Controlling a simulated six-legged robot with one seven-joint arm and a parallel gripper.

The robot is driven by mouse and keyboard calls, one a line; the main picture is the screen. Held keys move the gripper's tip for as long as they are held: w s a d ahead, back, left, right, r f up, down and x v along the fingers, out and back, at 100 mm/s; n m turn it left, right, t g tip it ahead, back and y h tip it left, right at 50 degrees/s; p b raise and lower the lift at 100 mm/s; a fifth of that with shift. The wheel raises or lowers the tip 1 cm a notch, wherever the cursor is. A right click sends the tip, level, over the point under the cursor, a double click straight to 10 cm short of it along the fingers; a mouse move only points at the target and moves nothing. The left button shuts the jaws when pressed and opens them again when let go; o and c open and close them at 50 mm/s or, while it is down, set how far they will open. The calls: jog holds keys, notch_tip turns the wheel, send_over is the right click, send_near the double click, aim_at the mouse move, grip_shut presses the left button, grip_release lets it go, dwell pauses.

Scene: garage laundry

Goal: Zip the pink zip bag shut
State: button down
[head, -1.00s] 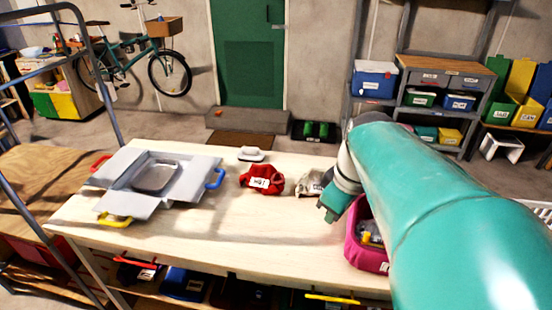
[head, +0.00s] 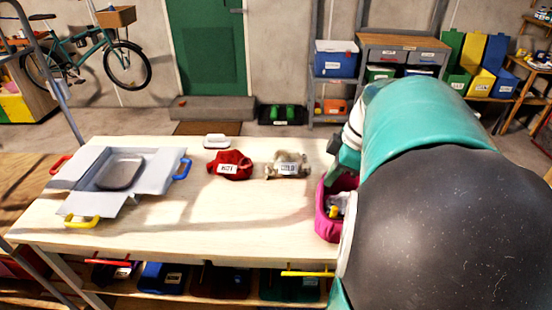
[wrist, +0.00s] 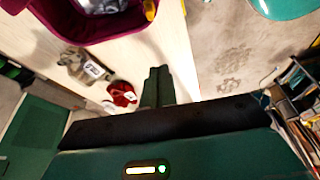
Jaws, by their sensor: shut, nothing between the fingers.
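The pink zip bag (head: 324,222) stands at the right end of the table, partly hidden by my arm. Its top is open, and a yellow item and pale items show inside. In the wrist view the bag (wrist: 62,30) is at the upper left, cut off by the frame edge. My gripper (wrist: 158,86) is shut and empty, its fingers apart from the bag. In the head view my gripper (head: 346,160) is at the bag's far side, its fingertips hard to make out. The zip pull cannot be made out.
A beige cloth labelled COLD (head: 288,166) and a red cloth labelled HOT (head: 231,166) lie left of the bag. A white item (head: 216,141) and a grey flapped box (head: 75,204) are further left. The table's front middle (head: 230,225) is clear.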

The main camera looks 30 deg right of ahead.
notch_tip(320, 180, down, 9)
jog(key=shift+a+f, duration=0.1)
jog(key=shift+f, duration=0.1)
jog(key=shift+s+d, duration=0.25)
jog(key=shift+d, duration=0.05)
dwell(0.4)
jog(key=s+d, duration=0.6)
jog(key=d, duration=0.1)
jog(key=s+d, duration=0.7)
jog(key=shift+s+d, duration=0.25)
jog(key=shift+d, duration=0.05)
jog(key=shift+w, duration=0.15)
